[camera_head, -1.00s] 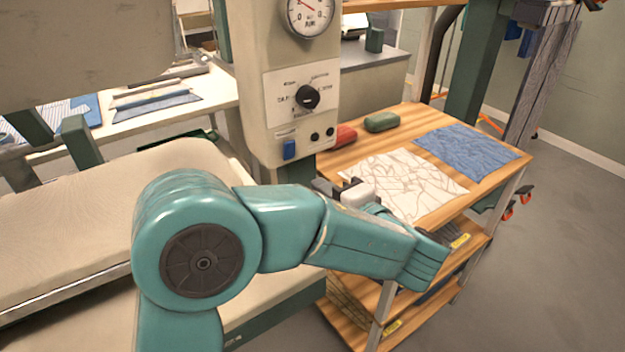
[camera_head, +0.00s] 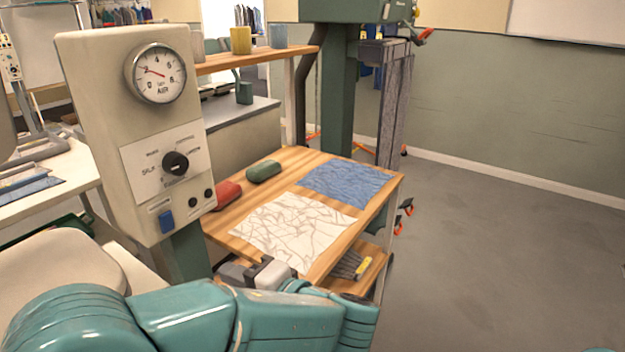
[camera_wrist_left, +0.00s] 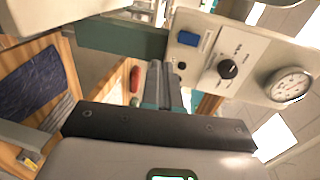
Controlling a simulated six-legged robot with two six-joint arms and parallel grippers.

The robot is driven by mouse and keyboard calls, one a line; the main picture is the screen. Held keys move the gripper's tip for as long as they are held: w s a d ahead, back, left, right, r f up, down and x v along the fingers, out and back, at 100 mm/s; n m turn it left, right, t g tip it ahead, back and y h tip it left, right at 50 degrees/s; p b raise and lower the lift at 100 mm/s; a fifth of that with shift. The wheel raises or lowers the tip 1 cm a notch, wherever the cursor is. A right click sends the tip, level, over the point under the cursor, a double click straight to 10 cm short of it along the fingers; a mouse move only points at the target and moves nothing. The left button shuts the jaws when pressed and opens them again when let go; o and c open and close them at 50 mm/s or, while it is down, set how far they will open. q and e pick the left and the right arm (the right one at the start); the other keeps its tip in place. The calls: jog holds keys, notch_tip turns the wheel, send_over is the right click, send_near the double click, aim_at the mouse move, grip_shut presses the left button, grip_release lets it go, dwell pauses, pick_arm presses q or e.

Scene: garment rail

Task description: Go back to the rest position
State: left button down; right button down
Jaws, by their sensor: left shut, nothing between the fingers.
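My left arm comes in teal from the lower left in the head view. My left gripper (camera_head: 234,272) is small and partly hidden behind the wrist, beside the near edge of the wooden table. In the left wrist view its two grey fingers (camera_wrist_left: 163,72) are together with nothing between them. They point toward the control box (camera_wrist_left: 232,62) and show no visible contact with it. My right gripper is not in view.
The control box (camera_head: 135,135) with a gauge stands left of the wooden table (camera_head: 222,222). A patterned white cloth (camera_head: 290,228), a blue cloth (camera_head: 345,180), a red item (camera_head: 228,194) and a green item (camera_head: 264,171) lie on the table. Open floor (camera_head: 490,240) is at right.

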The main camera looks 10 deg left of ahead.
pick_arm(q)
notch_tip(320, 180, down, 14)
jog(key=s+a+m+g+h+p, duration=0.1)
jog(key=s+m+g+h+p, duration=0.1)
jog(key=m+g+h, duration=0.15)
jog(key=s+d+f+n+g+h+p, duration=0.1)
jog(key=s+d+f+n+h+p, duration=0.2)
jog(key=s+f+h, duration=0.4)
jog(key=s+d+f+n+g+h+p, duration=0.1)
jog(key=s+d+f+n+h+p, duration=0.2)
jog(key=f, duration=1)
jog(key=s+d+n+h, duration=0.3)
jog(key=s+n+h, duration=0.1)
jog(key=s+h, duration=0.1)
jog(key=shift+s+d+f, duration=0.25)
jog(key=shift+s+d, duration=0.05)
jog(key=shift+s, duration=0.1)
jog(key=shift+s+a+h, duration=0.1)
jog(key=shift+a+h, duration=0.1)
jog(key=shift+h, duration=0.05)
